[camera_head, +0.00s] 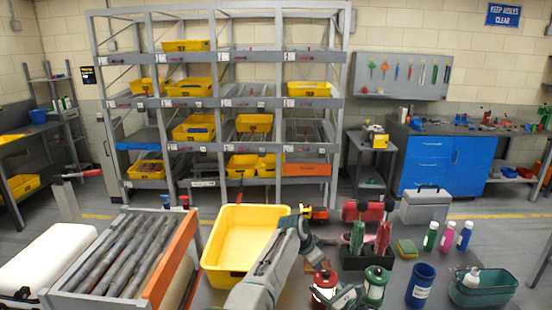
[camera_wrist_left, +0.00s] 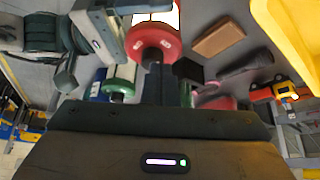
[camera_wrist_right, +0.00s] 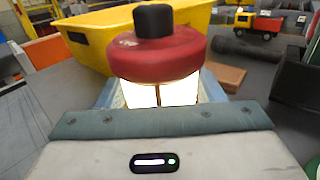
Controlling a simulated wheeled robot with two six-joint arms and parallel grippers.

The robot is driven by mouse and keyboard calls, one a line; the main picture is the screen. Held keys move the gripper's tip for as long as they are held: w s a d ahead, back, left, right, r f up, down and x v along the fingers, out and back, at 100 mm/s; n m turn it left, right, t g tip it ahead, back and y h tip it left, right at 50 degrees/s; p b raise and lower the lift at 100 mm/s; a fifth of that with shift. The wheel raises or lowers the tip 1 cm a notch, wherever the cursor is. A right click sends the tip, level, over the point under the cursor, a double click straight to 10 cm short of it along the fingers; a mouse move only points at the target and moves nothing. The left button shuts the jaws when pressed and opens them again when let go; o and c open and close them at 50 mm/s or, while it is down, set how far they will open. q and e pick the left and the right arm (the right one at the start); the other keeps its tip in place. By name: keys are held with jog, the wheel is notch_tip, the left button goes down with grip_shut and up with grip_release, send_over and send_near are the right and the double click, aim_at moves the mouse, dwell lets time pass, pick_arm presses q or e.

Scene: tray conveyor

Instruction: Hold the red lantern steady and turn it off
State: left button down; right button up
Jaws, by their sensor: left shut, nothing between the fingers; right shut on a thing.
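The red lantern (camera_head: 325,280) stands upright at the front of the table in the head view. Its glass glows bright, so it is lit; in the right wrist view its red cap (camera_wrist_right: 158,52) carries a black knob (camera_wrist_right: 154,20). My right gripper (camera_head: 343,298) is shut around the lantern's glass from the right. My left gripper (camera_head: 319,260) is shut and empty, pointing down just above the lantern. The left wrist view shows the red cap (camera_wrist_left: 155,42) close ahead of its fingers; whether they touch the knob I cannot tell.
A green lantern (camera_head: 375,281) stands close on the right. A yellow bin (camera_head: 214,250) is to the left, a teal basket (camera_head: 484,294) and blue cup (camera_head: 420,287) to the right. A brown block (camera_wrist_left: 219,39) and a toy truck (camera_wrist_right: 259,23) lie behind the lantern.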

aim_at(326, 274)
pick_arm(q)
notch_tip(326, 274, up, 3)
jog(key=shift+r, duration=0.2)
jog(key=shift+a, duration=0.1)
jog(key=shift+a+f, duration=0.1)
jog(key=shift+f, duration=2.85)
jog(key=shift+d, duration=0.75)
